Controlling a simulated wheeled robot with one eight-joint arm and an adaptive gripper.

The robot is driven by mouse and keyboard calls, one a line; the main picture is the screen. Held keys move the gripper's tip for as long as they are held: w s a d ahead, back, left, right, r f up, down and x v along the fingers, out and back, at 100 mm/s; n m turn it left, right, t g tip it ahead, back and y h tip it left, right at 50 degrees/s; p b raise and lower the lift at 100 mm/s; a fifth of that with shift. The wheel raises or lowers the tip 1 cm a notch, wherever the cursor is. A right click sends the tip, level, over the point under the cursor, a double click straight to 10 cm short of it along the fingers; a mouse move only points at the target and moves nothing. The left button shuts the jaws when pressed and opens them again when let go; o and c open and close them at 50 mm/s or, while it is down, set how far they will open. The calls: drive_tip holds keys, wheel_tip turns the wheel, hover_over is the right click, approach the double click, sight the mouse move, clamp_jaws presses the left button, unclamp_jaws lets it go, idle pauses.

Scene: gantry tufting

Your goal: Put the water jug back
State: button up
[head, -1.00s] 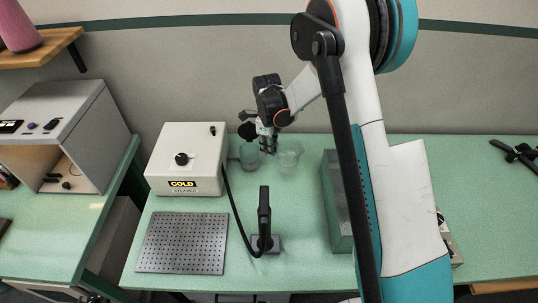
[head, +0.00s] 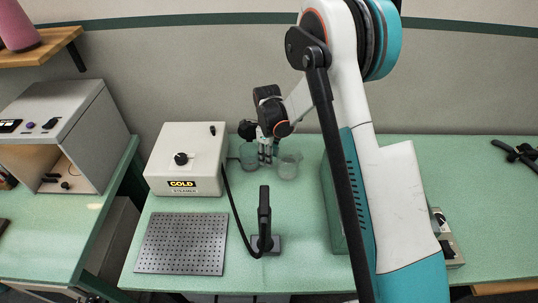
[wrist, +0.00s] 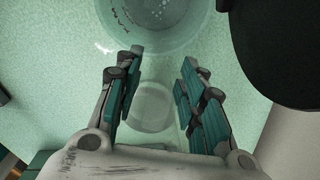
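A translucent jug (head: 288,166) stands upright on the green table, just right of my fingers. A greenish translucent vessel (head: 250,156) stands to their left, beside the steamer. My gripper (head: 267,160) points down between the two. In the wrist view my gripper (wrist: 161,57) has its fingers apart. A small pale translucent round shape (wrist: 152,107) lies between them, with what looks like a gap on either side; I cannot tell what part it is. A larger round clear vessel (wrist: 152,38) with dark marks and bubbles shows beyond the fingertips.
The white steamer box (head: 186,160) stands left, with a perforated plate (head: 182,243) in front. A black hand tool on a stand (head: 264,222) with a hose is nearer. A green bin (head: 333,215) is partly behind my arm. A dark rounded shape (wrist: 280,45) fills the wrist view's upper right.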

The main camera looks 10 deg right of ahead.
drive_tip(key=shift+r, duration=0.15)
drive_tip(key=s+d+r+n+t+p, duration=0.1)
drive_tip(key=s+r+n, duration=0.2)
drive_tip(key=r, duration=0.8)
drive_tip(key=s+d+r+n+t+p, duration=0.1)
drive_tip(key=s+r+n, duration=0.2)
drive_tip(key=r, duration=0.9)
drive_tip(key=s+d+r+n+t, duration=0.2)
drive_tip(key=s+r+n, duration=0.1)
drive_tip(key=s+n, duration=0.6)
drive_tip(key=s+d+r+n+t, duration=0.2)
drive_tip(key=s+n, duration=0.7)
drive_tip(key=s, duration=0.6)
drive_tip(key=shift+s+r+n+t, duration=0.25)
drive_tip(key=shift+r+n+t, duration=0.15)
drive_tip(key=shift+r+t, duration=0.5)
drive_tip(key=shift+r, duration=0.2)
drive_tip(key=shift+c, duration=0.2)
